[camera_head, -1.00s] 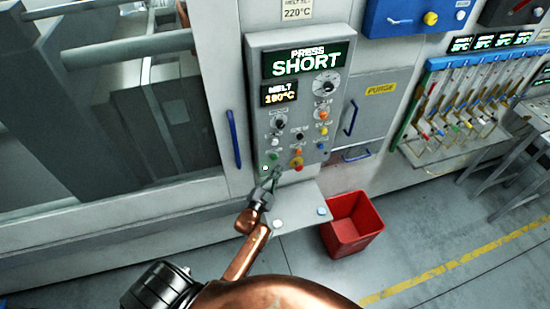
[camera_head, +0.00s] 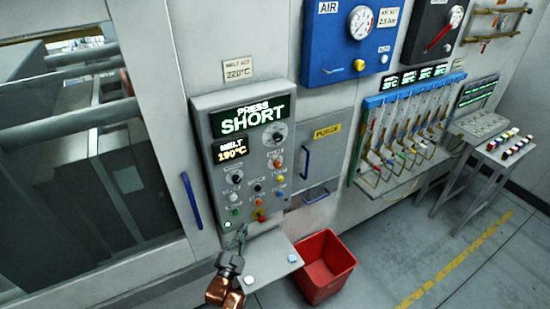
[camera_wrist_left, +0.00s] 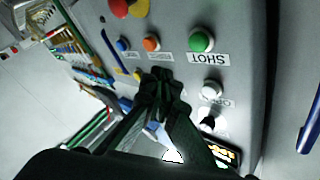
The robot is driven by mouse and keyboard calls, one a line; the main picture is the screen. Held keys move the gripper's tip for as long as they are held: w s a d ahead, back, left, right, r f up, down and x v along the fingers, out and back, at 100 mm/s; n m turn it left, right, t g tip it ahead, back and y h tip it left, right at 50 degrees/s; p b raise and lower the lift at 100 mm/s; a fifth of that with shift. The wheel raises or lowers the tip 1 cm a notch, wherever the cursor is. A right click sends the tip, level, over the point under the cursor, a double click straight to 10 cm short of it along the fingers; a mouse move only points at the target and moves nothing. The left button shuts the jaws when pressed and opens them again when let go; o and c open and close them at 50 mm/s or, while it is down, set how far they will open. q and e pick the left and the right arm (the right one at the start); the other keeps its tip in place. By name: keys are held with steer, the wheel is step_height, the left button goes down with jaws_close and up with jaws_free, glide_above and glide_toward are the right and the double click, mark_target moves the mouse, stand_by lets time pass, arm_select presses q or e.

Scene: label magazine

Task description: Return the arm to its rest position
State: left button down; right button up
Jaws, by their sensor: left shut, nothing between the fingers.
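My left gripper (camera_head: 240,236) is in front of the lower part of a grey control panel (camera_head: 201,120), near its green button (camera_head: 235,211) and a small shelf (camera_head: 262,258). It is shut and holds nothing. In the left wrist view the gripper (camera_wrist_left: 157,78) has its dark fingertips together before the panel face. The green button labelled SHOT (camera_wrist_left: 201,41) lies up and right of the fingertips there, with an orange button (camera_wrist_left: 151,44) above them. Whether the fingertips touch the panel I cannot tell. The panel screen (camera_head: 252,117) reads PRESS SHORT. My right gripper is not in view.
A red bin (camera_head: 325,268) stands on the floor right of the shelf. A blue handle (camera_head: 191,200) sticks out left of the panel. A rack of tubes (camera_head: 405,130) and a small table (camera_head: 500,150) stand further right. The floor at the lower right is clear.

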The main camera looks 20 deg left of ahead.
arm_select(q)
steer(key=s+d+f+n+g+b, duration=0.1)
steer(key=s+f+g+b, duration=0.3)
steer(key=f, duration=1)
steer(key=s+d+f+n+g+h+b, duration=0.15)
steer(key=s+f, duration=0.55)
steer(key=f, duration=0.8)
steer(key=s+d+f+g+b, duration=0.1)
steer(key=s+f+g+b, duration=0.3)
steer(key=f, duration=1)
steer(key=s+f+n+g+b, duration=0.15)
steer(key=s+f+g, duration=0.25)
steer(key=s+f, duration=1.35)
steer(key=s+f+g+b, duration=0.2)
steer(key=s+f, duration=0.3)
steer(key=s, duration=0.7)
steer(key=s+f+n+g+b, duration=0.1)
steer(key=s+f, duration=0.4)
steer(key=s, duration=0.6)
steer(key=shift+s+a+g+b, duration=0.35)
steer(key=shift+g+b, duration=0.25)
steer(key=shift+g, duration=0.45)
